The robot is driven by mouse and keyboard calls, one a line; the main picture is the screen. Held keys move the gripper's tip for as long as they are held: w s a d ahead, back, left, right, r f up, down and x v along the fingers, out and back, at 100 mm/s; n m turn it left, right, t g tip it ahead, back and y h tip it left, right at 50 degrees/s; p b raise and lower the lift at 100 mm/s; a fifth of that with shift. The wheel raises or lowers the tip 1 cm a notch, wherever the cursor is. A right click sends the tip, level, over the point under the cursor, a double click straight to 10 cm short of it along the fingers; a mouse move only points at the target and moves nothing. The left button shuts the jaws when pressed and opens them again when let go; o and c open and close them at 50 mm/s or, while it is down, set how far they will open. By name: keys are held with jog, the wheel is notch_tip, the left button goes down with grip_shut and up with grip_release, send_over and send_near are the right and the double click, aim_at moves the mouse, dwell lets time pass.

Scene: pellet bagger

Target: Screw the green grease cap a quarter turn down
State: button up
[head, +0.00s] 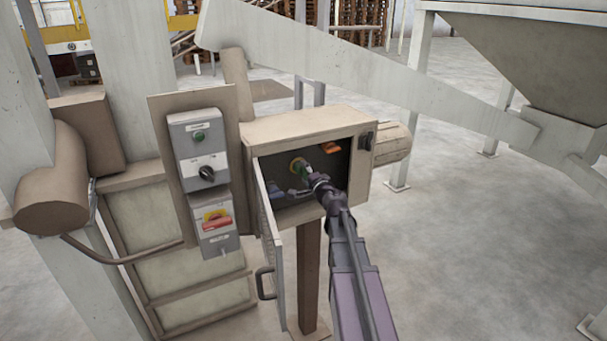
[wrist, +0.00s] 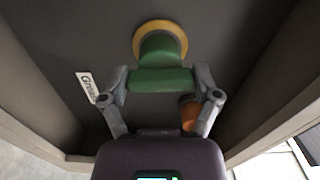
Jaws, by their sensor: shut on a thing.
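The green grease cap (wrist: 161,79) sits at the middle of a yellow ring (wrist: 181,32) on the dark back panel of the box. It has a round neck and a wide green crossbar. My gripper (wrist: 162,88) is shut on the crossbar, with one finger at each end. In the head view my gripper (head: 309,178) reaches into the open box, and the green cap (head: 301,170) shows only in part beside it.
The box (head: 312,128) has its door (head: 268,235) swung open at the left, with a handle. Inside are an orange part (head: 330,148) and a blue part (head: 275,189). An orange knob (wrist: 190,113) sits close to my right finger. Side walls enclose my gripper.

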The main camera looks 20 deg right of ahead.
jog(key=shift+m, duration=0.5)
jog(key=o, duration=1)
jog(key=shift+c, duration=0.2)
jog(key=shift+s, duration=0.15)
jog(key=s, duration=1.1)
jog(key=shift+s+d, duration=0.2)
jog(key=shift+s, duration=0.15)
